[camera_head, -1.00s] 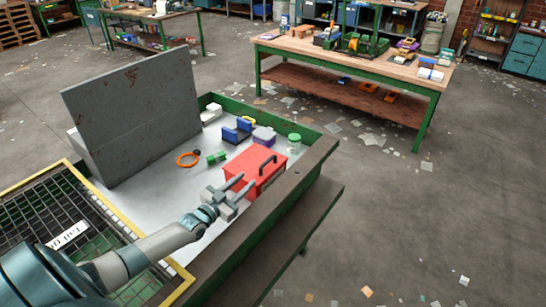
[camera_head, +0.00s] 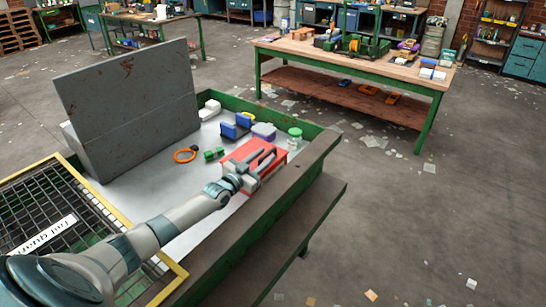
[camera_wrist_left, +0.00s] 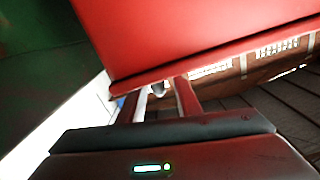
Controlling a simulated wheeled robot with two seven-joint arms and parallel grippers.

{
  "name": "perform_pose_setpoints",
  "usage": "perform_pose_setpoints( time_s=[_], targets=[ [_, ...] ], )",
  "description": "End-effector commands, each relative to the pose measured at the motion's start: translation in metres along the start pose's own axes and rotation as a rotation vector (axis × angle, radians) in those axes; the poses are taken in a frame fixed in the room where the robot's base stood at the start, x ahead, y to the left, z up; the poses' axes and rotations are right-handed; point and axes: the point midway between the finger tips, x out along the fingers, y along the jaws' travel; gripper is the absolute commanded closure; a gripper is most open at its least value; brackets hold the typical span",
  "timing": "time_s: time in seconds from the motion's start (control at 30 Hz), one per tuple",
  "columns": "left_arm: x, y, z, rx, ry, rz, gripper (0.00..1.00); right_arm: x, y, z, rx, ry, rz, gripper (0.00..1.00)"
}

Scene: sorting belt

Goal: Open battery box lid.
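The red box (camera_head: 238,158) stands on the light tray at its right side. Its dark handle, clear earlier, is hidden behind my gripper. My left gripper (camera_head: 268,158) is over the box's right part, with its two fingers spread apart. In the left wrist view, a red panel (camera_wrist_left: 200,35) with a dark lower edge fills the top, and the open fingers (camera_wrist_left: 160,92) reach up to that edge. Whether they touch it, I cannot tell. I see no gap that shows the lid raised. My right gripper is out of view.
A tall grey panel (camera_head: 130,95) stands at the tray's left. An orange ring (camera_head: 185,155), a green block (camera_head: 213,153), a blue item (camera_head: 236,126) and a green-lidded jar (camera_head: 295,137) lie near the box. The tray's raised rim (camera_head: 300,175) runs along the right.

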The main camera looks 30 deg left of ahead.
Motion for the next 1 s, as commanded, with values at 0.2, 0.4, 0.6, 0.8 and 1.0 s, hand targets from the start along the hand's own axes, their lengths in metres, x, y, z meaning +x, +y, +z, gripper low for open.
perform_pose_setpoints(
  time_s=[0.2,0.4,0.6,0.8,1.0],
  targets=[
    [0.029,0.001,0.004,0.0,0.002,0.0,0.69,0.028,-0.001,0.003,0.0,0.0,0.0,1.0],
    [0.047,0.001,0.003,0.001,0.002,0.0,0.69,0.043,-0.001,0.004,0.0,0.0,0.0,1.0],
    [0.055,0.001,0.001,0.001,0.0,0.0,0.69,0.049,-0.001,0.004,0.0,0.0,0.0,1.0],
    [0.057,0.0,0.0,0.0,0.0,0.001,0.69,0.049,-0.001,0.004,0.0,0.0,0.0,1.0],
    [0.056,0.0,0.0,0.0,0.0,0.001,0.81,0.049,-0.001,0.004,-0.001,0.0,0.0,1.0]
  ],
)
